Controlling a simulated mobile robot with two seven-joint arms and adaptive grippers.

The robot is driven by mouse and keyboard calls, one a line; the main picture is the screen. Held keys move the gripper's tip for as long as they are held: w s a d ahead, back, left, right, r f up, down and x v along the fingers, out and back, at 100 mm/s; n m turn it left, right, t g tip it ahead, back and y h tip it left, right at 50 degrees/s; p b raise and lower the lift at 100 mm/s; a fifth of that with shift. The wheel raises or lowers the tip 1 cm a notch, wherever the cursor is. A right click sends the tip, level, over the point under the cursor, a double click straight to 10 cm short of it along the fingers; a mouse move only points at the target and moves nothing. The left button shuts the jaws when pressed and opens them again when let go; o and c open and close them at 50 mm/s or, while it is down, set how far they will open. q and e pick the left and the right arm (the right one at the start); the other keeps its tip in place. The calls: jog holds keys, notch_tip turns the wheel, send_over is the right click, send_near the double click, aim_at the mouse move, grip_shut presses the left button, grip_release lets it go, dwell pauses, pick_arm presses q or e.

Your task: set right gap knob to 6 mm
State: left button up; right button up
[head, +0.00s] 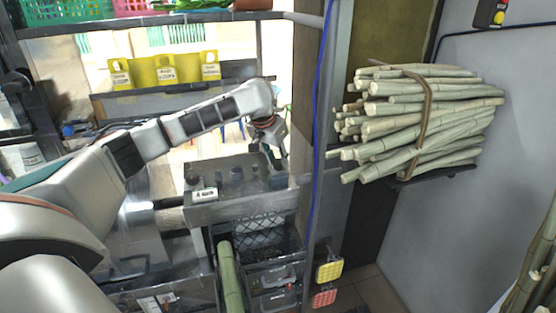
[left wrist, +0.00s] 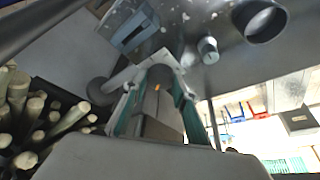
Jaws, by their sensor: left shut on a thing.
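My left gripper (head: 277,148) reaches over the right end of the metal press (head: 235,208) and points down. In the left wrist view its two fingers (left wrist: 157,82) are closed around a grey, rounded part that looks like the right gap knob (left wrist: 160,74). In the head view the knob is mostly hidden by the gripper, and its setting cannot be read. A small white label with dark characters (head: 204,195) sits on the press front; its text is too small to read surely. My right gripper is not in view.
A strapped bundle of cane (head: 420,115) lies on a wall shelf at right. A grey post with a blue cable (head: 322,130) stands just right of the gripper. Yellow signs (head: 165,70) stand on a ledge behind. Yellow and red pads (head: 328,271) hang below the post.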

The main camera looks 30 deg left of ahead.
pick_arm(q)
jog(key=m+h, duration=0.1)
jog(key=m, duration=0.3)
jog(key=shift+a+m+h, duration=0.15)
jog(key=shift+m+h, duration=0.15)
jog(key=shift+h, duration=0.1)
jog(key=m, duration=0.2)
jog(key=m+g+h, duration=0.1)
jog(key=m, duration=0.1)
jog(key=shift+w+m+h, duration=0.15)
jog(key=shift+m+h, duration=0.15)
jog(key=m+g, duration=0.1)
jog(key=m, duration=0.2)
jog(key=m+g+h, duration=0.1)
jog(key=m, duration=0.1)
jog(key=shift+w+a+m, duration=0.1)
jog(key=shift+m, duration=0.3)
jog(key=shift+r+m+g, duration=0.1)
jog(key=shift+m+g, duration=0.2)
jog(key=shift+m, duration=0.2)
jog(key=shift+w+a+r+m, duration=0.25)
jog(key=shift+r+m, duration=0.05)
jog(key=shift+m, duration=0.5)
jog(key=shift+g, duration=0.3)
jog(key=shift+s+d+f+m, duration=0.1)
jog(key=shift+d+f+m, duration=0.15)
jog(key=shift+f+m, duration=0.15)
jog(key=o, duration=1.1)
jog(key=shift+d, duration=0.15)
jog(key=shift+s, duration=0.1)
